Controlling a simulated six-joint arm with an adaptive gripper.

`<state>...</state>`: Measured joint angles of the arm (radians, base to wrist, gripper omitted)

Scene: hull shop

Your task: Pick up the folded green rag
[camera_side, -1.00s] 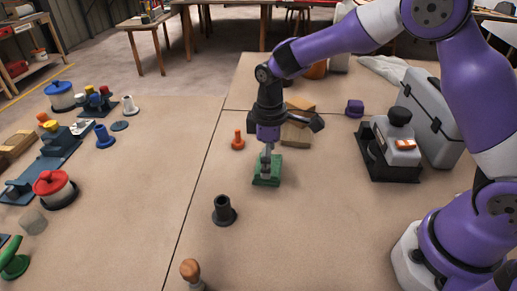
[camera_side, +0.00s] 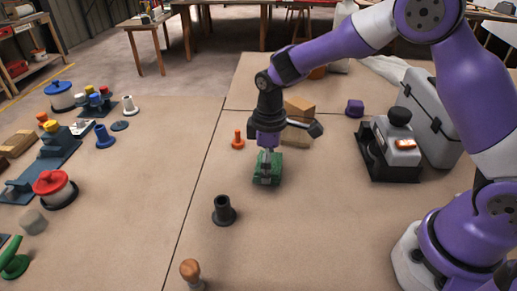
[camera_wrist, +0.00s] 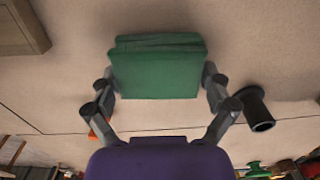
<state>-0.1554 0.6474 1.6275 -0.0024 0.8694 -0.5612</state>
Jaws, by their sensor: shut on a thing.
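The folded green rag (camera_side: 266,178) is a thick, layered block near the middle of the table in the side view. It fills the upper middle of the wrist view (camera_wrist: 157,72). My gripper (camera_side: 267,163) points down over it, with its fingers at the rag. In the wrist view my gripper (camera_wrist: 160,82) has one finger against each side of the rag and is shut on it. The fingertips are partly hidden by the rag. The rag is at or very close to the tabletop; I cannot tell whether there is a gap beneath it.
An orange peg-like piece (camera_side: 238,139) stands left of the rag, and a dark flanged tube (camera_side: 223,211) stands in front. Wooden blocks (camera_side: 299,110) lie behind. A black-based machine (camera_side: 390,150) and grey case (camera_side: 432,115) stand at right. A wooden-knobbed piece (camera_side: 190,270) is at the front.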

